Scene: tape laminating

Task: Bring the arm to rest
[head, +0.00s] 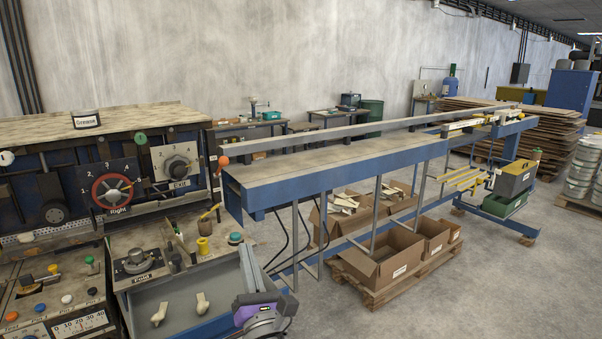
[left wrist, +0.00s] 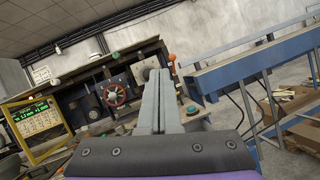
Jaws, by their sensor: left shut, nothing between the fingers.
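My left gripper (head: 250,262) shows at the bottom centre of the head view, with its grey fingers pointing up and away from me. In the left wrist view the left gripper (left wrist: 158,75) has its two long fingers side by side, shut with nothing between them. It is in front of the control panel, to the right of the grey tray (head: 180,306) with two pale levers. No contact with anything shows. My right gripper is in neither view.
The laminating machine (head: 100,150) with its red handwheel (head: 112,190) stands left. A long blue-framed conveyor table (head: 330,165) runs to the back right. Cardboard boxes (head: 380,262) sit on a pallet below it. The floor (head: 500,290) at the right front is clear.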

